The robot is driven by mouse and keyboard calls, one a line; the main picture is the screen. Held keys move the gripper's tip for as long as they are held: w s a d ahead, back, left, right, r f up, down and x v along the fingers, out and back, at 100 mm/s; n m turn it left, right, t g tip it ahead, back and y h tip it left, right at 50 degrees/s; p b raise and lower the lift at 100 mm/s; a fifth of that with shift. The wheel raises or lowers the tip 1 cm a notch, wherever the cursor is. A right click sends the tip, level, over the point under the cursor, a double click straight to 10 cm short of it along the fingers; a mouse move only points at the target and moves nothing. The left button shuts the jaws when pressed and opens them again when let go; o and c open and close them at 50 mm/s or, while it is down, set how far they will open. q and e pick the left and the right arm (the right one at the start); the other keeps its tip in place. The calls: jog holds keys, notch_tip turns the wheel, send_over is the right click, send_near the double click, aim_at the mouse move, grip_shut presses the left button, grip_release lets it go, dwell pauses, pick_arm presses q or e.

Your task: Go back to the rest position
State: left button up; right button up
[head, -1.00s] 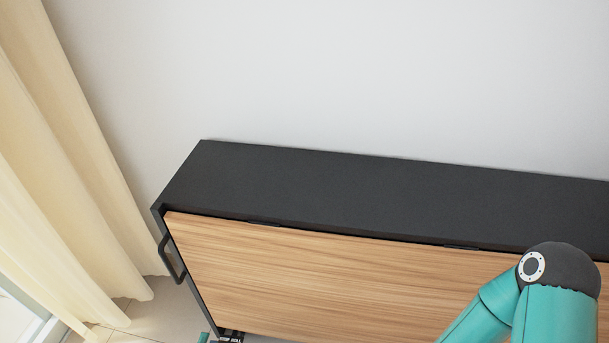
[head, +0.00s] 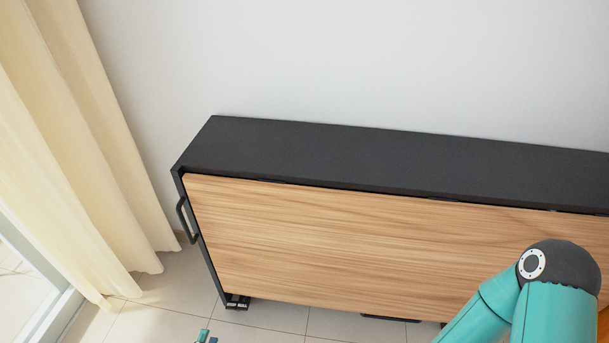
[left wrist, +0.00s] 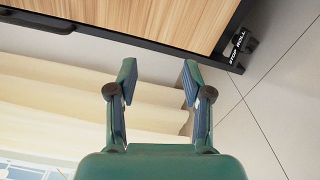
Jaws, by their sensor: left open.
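My left gripper (head: 205,337) just shows its tip at the bottom edge of the head view, over the floor in front of the cabinet's left end. In the left wrist view the same gripper (left wrist: 158,72) has its two green fingers apart with nothing between them. The cabinet's wooden front and black edge lie beyond the fingertips there. A teal arm link of mine with a dark joint fills the lower right of the head view. My right gripper is not in view.
A long low cabinet (head: 340,145) with a black top and wooden front (head: 330,245) stands against the white wall. It has a black handle (head: 186,222) at its left end. A cream curtain (head: 75,150) hangs at the left. Tiled floor (head: 260,320) is clear in front.

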pick_arm(q)
jog(key=s+d+r+m+g+h, duration=0.3)
jog(key=d+g+h, duration=0.3)
jog(key=d, duration=0.4)
jog(key=s+d+r+m+g+h, duration=0.2)
jog(key=s+d+m+g+h, duration=0.25)
jog(key=d, duration=0.55)
jog(key=s+r+m+g+y, duration=0.3)
jog(key=s+m+g+y, duration=0.3)
jog(key=s+g, duration=0.55)
jog(key=w+r+m+t+y, duration=0.2)
jog(key=w+r+m+t, duration=0.3)
jog(key=r, duration=0.1)
notch_tip(320, 180, down, 18)
jog(key=b, duration=1.8)
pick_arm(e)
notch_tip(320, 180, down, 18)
pick_arm(q)
notch_tip(320, 180, up, 38)
jog(key=p, duration=3.8)
jog(key=shift+w+r, duration=0.15)
jog(key=shift+r, duration=0.1)
jog(key=shift+a+n, duration=0.1)
jog(key=shift+n, duration=0.15)
jog(key=shift+c, duration=0.8)
jog(key=shift+f, duration=0.1)
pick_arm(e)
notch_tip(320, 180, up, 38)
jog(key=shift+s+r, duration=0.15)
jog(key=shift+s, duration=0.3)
